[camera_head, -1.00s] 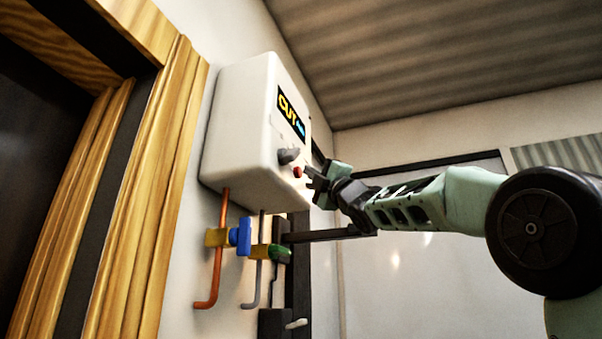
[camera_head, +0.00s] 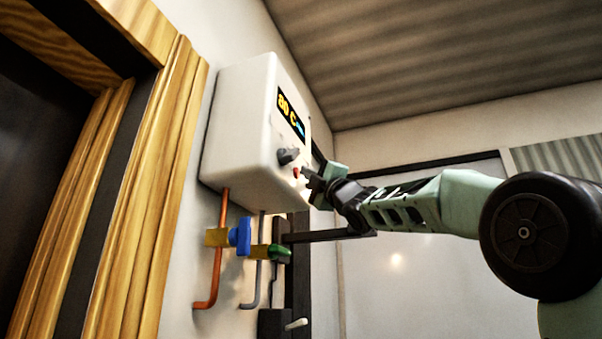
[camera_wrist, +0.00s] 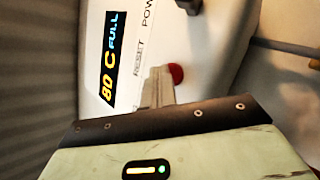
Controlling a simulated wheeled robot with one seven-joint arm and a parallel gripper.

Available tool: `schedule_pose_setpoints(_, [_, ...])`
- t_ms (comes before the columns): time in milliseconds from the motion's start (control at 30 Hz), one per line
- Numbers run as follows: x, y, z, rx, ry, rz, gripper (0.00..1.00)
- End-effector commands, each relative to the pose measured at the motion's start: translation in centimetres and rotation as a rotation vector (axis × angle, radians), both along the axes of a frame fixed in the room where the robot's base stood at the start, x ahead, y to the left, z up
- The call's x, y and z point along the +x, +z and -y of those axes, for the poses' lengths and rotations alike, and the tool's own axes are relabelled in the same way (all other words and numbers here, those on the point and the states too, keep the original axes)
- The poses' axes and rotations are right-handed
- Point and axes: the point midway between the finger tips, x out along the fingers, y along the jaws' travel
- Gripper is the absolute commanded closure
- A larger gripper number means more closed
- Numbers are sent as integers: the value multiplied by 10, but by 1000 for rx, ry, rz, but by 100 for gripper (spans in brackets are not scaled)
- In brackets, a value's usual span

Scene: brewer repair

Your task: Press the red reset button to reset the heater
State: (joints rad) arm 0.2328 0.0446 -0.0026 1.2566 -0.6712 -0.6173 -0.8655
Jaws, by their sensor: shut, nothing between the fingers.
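The white heater box (camera_head: 240,135) hangs on the wall, with a display (camera_head: 290,110) on its front face. In the wrist view the display (camera_wrist: 108,60) reads "80 C FULL". The red reset button (camera_head: 296,172) sits below a dark knob (camera_head: 287,156). In the wrist view the red button (camera_wrist: 176,73) shows by the "RESET" label, right beside my fingertips. My gripper (camera_head: 305,172) is shut and empty, with its tips at or very near the button. I cannot tell whether they touch it.
Below the box are a blue valve handle (camera_head: 240,236) on a copper pipe (camera_head: 216,275) and a green valve handle (camera_head: 279,253) on a grey pipe. A wooden door frame (camera_head: 150,190) stands at the left. Open room lies to the right.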

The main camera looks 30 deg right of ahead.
Motion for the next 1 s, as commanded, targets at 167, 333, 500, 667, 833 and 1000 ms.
schedule_pose_setpoints(167, [-1, -1, 0, -1, 1, 0, 100])
schedule_pose_setpoints(333, [-7, -1, 5, -2, 1, 0, 100])
schedule_pose_setpoints(500, [-14, -1, 10, -1, 1, 0, 100])
schedule_pose_setpoints(667, [-15, -1, 11, -1, 1, 0, 100])
schedule_pose_setpoints(833, [-15, -1, 11, 0, 0, 0, 100])
schedule_pose_setpoints(1000, [-25, -1, 19, -1, -2, 0, 100])
